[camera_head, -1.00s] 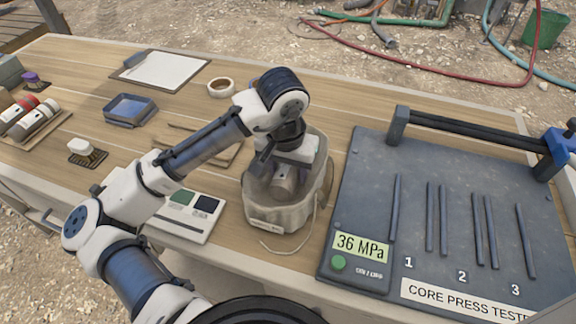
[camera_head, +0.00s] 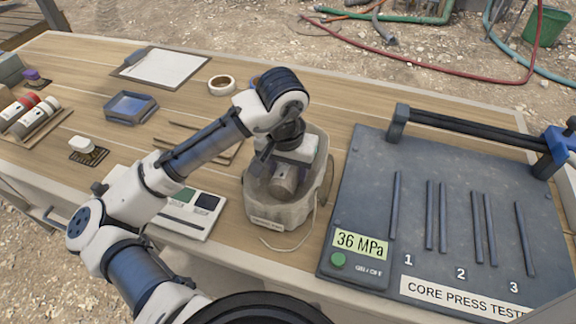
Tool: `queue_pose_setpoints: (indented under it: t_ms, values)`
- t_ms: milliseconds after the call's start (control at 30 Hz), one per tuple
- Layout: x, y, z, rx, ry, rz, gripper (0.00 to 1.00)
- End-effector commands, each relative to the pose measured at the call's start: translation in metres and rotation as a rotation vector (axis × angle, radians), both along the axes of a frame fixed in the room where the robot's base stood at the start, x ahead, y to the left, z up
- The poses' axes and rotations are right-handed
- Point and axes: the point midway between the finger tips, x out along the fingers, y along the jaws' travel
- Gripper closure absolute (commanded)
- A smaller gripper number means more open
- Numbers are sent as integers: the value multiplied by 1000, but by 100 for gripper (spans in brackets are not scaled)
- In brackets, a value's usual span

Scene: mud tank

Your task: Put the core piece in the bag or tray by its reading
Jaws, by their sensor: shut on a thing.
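The core piece (camera_head: 285,182) is a short grey cylinder, lying inside or just above the floor of the open bag (camera_head: 278,215), a pale, see-through container with a label on its front. My gripper (camera_head: 281,170) reaches down into the bag and is shut on the core piece. The fingertips are partly hidden by the gripper body and the bag's wall. The core press tester (camera_head: 435,200) on the right reads 36 MPa on its display (camera_head: 360,244). A blue-grey tray (camera_head: 131,107) stands at the left, apart from the gripper.
A clipboard (camera_head: 163,68) and a tape roll (camera_head: 221,85) lie at the back. A colour card (camera_head: 190,212) lies left of the bag. Red and white cylinders (camera_head: 38,108) sit on a wooden rack at far left. A cord hangs beside the bag.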

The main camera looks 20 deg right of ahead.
Motion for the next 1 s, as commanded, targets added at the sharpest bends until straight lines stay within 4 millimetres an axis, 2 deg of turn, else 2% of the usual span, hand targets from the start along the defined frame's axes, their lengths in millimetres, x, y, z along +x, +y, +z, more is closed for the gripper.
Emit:
queue_pose_setpoints:
  t_ms: [633,667,833,1000]
  values:
    - [0,0,-9,-1,0,0,100]
    - [0,0,-9,-1,0,0,49]
    - [0,0,-8,-1,0,0,27]
    - [0,0,-8,0,0,0,25]
